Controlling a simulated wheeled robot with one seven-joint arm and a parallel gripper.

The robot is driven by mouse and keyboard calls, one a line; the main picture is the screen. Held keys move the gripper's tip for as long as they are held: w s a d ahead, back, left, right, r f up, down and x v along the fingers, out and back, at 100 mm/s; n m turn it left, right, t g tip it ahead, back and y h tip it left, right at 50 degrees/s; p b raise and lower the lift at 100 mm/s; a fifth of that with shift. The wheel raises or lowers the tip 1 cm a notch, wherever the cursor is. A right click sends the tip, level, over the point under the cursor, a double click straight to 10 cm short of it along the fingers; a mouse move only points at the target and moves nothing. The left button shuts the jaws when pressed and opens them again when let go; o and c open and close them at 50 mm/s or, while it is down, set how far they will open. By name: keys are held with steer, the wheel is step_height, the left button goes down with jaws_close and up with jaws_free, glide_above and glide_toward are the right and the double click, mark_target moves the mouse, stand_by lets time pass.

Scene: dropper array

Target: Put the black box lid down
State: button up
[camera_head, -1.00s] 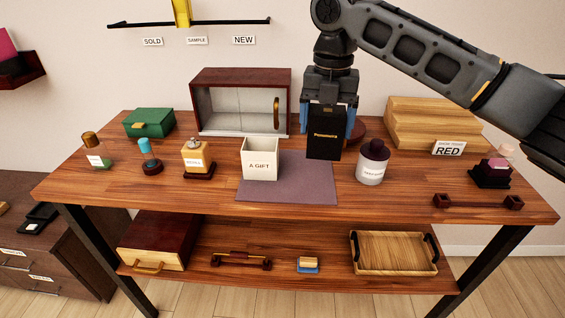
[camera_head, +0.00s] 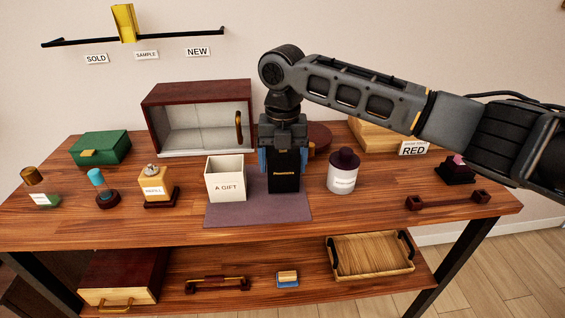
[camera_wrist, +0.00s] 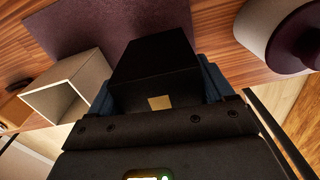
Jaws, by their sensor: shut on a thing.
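The black box lid (camera_head: 284,178) is a tall dark box shape with small gold lettering on its front. My gripper (camera_head: 284,150) points down and is shut on it, with blue fingers on its two sides. In the head view the lid is upright over the right part of the purple mat (camera_head: 235,217), right of the white "A GIFT" box (camera_head: 226,187). I cannot tell whether its lower edge touches the mat. In the wrist view the lid (camera_wrist: 155,60) is between the fingers, with a gold square on its near face.
A white jar with a dark cap (camera_head: 342,172) stands close to the right. A glass-fronted cabinet (camera_head: 199,118) is behind to the left, and a round dark red stand (camera_head: 319,136) is behind. The mat's front strip is clear. Bottles stand at left.

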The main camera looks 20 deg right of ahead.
steer(key=shift+f, duration=0.45)
steer(key=shift+f, duration=0.15)
steer(key=o, duration=1)
steer(key=shift+o, duration=0.2)
step_height(320, 180, up, 12)
steer(key=shift+r+b, duration=0.15)
steer(key=shift+b, duration=0.3)
